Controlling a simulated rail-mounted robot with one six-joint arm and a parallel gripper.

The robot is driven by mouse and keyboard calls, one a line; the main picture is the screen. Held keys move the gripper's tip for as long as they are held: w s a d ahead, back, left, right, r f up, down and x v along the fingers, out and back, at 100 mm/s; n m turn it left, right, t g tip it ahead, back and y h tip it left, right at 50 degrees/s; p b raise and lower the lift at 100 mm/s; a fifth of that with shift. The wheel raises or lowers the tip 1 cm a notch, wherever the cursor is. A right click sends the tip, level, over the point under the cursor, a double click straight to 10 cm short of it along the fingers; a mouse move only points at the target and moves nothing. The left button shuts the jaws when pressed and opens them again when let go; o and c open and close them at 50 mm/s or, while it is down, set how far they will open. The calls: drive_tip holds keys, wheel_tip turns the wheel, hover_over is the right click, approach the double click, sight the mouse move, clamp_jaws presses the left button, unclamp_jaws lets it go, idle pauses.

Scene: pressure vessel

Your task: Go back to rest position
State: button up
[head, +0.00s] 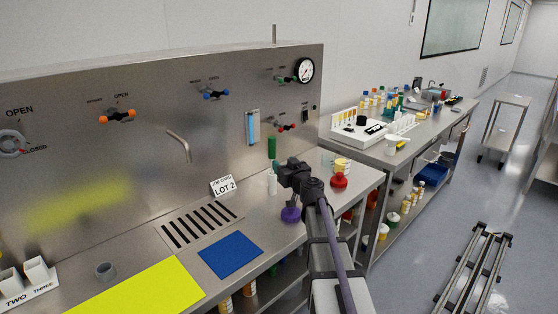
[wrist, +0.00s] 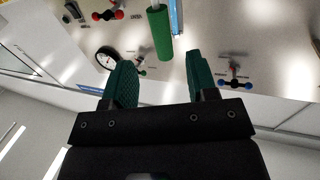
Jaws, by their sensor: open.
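My gripper (wrist: 158,62) is open in the wrist view, its two green ribbed fingers apart with nothing held between them. In the head view my arm reaches from the bottom right over the steel worktop, and the dark gripper end (head: 291,172) is near the front panel; its fingers are hard to make out there. A green cylinder (wrist: 160,34) on a thin stem shows beyond the fingertips in the wrist view, apart from them. It seems to be the green piece (head: 272,147) on the panel in the head view.
The steel panel carries valves, a gauge (head: 304,70) and a blue flow tube (head: 253,127). A blue mat (head: 230,255) and yellow mat (head: 140,290) lie left.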

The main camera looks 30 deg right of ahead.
idle(0.3)
drive_tip(key=s+a+f+n+g+y, duration=0.1)
drive_tip(key=s+a+f+g+y, duration=0.1)
drive_tip(key=a, duration=0.5)
drive_tip(key=s+a+f+n+g+y+p, duration=0.1)
drive_tip(key=s+a+f+g+y, duration=0.1)
drive_tip(key=s+a+f+g, duration=0.2)
drive_tip(key=s+a+f+n+g+y+p, duration=0.1)
drive_tip(key=s+a, duration=0.5)
drive_tip(key=a, duration=0.6)
wheel_tip(320, 180, down, 2)
drive_tip(key=shift+f+g+y, duration=0.1)
drive_tip(key=shift+g+y, duration=0.4)
drive_tip(key=shift+g, duration=1)
drive_tip(key=s+f+g, duration=0.1)
drive_tip(key=s, duration=0.1)
drive_tip(key=s+a+f+g+h, duration=0.1)
drive_tip(key=s, duration=0.1)
drive_tip(key=s+f+g, duration=0.1)
drive_tip(key=s, duration=0.1)
drive_tip(key=shift+a+m+h+p, duration=0.3)
drive_tip(key=shift+a+p, duration=0.05)
drive_tip(key=shift+a, duration=0.05)
drive_tip(key=s+f+m+g+h, duration=0.2)
drive_tip(key=s+g+h, duration=0.2)
drive_tip(key=s, duration=0.6)
drive_tip(key=shift+s+d+f+g, duration=0.2)
drive_tip(key=shift+s+f+g, duration=0.2)
drive_tip(key=shift+g, duration=0.1)
